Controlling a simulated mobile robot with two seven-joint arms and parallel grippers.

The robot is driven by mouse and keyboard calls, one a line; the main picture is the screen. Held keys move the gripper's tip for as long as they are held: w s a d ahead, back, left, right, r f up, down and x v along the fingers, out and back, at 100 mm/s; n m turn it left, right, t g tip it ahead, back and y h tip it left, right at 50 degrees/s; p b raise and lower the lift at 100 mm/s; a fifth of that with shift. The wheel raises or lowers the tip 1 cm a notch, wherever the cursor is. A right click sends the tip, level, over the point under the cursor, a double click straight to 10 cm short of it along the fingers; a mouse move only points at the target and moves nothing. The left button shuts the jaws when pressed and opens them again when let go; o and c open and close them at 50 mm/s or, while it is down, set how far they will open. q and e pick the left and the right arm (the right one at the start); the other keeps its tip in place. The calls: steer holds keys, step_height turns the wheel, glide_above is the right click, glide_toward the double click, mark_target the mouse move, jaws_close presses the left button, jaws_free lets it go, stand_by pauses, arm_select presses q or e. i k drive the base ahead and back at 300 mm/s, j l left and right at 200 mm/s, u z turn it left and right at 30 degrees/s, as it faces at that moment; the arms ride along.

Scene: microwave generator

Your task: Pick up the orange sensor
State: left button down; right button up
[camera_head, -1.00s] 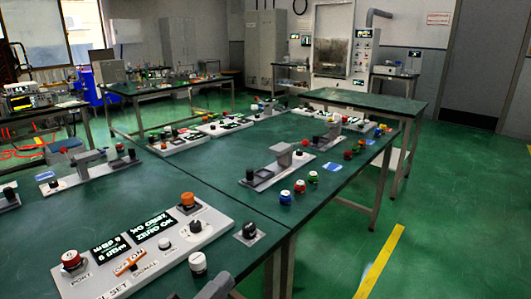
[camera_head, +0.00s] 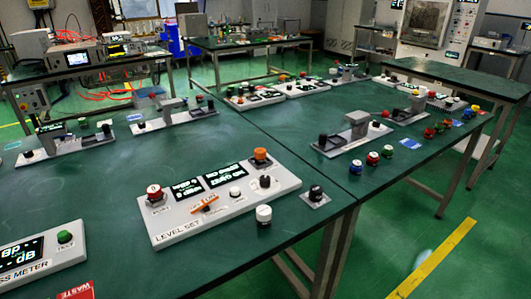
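An orange-topped cylindrical piece (camera_head: 260,155) stands upright at the back right corner of the white LEVEL SET panel (camera_head: 180,238). It is the closest match to the orange sensor that I see. An orange bar switch (camera_head: 204,203) lies across the same panel, in front of its two lit displays. Neither of my grippers is in view, and nothing is seen touching the orange piece.
A black knob (camera_head: 316,193) and a white-capped cylinder (camera_head: 264,215) stand right of the panel on the green table (camera_head: 110,195). A meter box (camera_head: 40,258) is at the lower left. Several small coloured caps (camera_head: 372,158) stand on the table to the right.

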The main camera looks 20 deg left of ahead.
mark_target(260, 153)
steer(key=i+l+u, duration=0.1)
steer(key=u, duration=1.7)
steer(key=l+u, duration=0.35)
steer(key=k+l+u, duration=0.1)
steer(key=u, duration=0.2)
steer(key=k+l+u, duration=0.1)
steer(key=l+u, duration=0.25)
steer(key=k+l+u, duration=0.5)
steer(key=l, duration=0.15)
